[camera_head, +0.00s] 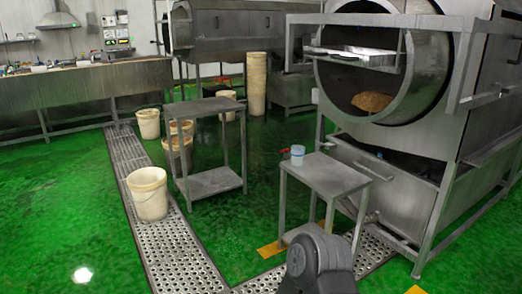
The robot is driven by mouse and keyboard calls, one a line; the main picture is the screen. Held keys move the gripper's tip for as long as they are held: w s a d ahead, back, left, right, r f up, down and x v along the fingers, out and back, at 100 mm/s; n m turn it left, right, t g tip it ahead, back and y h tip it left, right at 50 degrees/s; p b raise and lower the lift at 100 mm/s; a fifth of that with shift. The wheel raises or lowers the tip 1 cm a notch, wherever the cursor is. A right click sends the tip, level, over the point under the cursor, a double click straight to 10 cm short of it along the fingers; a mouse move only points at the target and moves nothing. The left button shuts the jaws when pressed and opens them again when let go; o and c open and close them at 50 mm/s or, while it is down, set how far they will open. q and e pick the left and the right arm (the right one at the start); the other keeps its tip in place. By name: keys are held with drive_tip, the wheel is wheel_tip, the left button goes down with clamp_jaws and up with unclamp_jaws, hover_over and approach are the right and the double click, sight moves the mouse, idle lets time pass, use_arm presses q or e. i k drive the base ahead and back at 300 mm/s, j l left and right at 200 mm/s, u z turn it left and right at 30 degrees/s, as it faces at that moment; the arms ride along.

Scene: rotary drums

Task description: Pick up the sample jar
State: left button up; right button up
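A small pale blue jar with a whitish top (297,155), which looks like the sample jar, stands upright on the near metal side table (335,177). It is near the table's back left corner, in front of the large drum. Neither of my grippers shows in the head view. A dark grey rounded link of my own arm (318,262) shows at the bottom, in front of the table, and hides a little of the floor and the table's lower part.
A large rotary drum (390,140) stands behind and right of the table. A taller metal stand (205,107) is to the left. Buckets, one of them cream (149,195), stand by the perforated floor drain (165,235). Green floor (60,220) is open at left.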

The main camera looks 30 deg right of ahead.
sight(297, 151)
drive_tip(key=i+l, duration=0.25)
drive_tip(key=i+l+u, duration=0.1)
drive_tip(key=i+l, duration=0.2)
drive_tip(key=l, duration=0.2)
drive_tip(key=i+l, duration=0.25)
drive_tip(key=i+l+u, duration=0.1)
drive_tip(key=i+l, duration=0.15)
drive_tip(key=l, duration=0.25)
drive_tip(key=i+l+u, duration=0.1)
drive_tip(key=i+l, duration=0.15)
drive_tip(key=l, duration=0.15)
drive_tip(key=i+l, duration=0.25)
drive_tip(key=l, duration=0.15)
drive_tip(key=i+l+u, duration=0.1)
drive_tip(key=i+l, duration=0.15)
drive_tip(key=l, duration=0.2)
